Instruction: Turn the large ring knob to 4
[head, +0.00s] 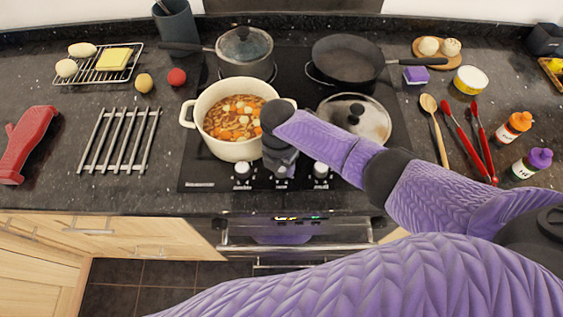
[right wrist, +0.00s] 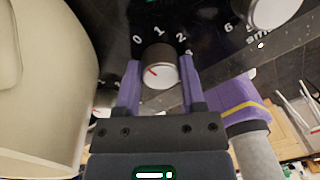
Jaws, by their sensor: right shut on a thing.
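My right gripper (head: 283,176) is over the front control strip of the black hob, pointing down. In the right wrist view its two purple fingers (right wrist: 159,85) are shut on a round, silvery white knob (right wrist: 160,68), one finger on each side. A short red mark lies slanted on the knob's face. The printed 0, 1 and 2 show around the knob's far side; a 4 on its scale cannot be made out. In the head view the gripper hides this knob. My left gripper is not in view.
Other knobs stand on the strip, left (head: 242,170) and right (head: 320,170) of the gripper. A cream pot of stew (head: 192,110) stands close to the gripper's left.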

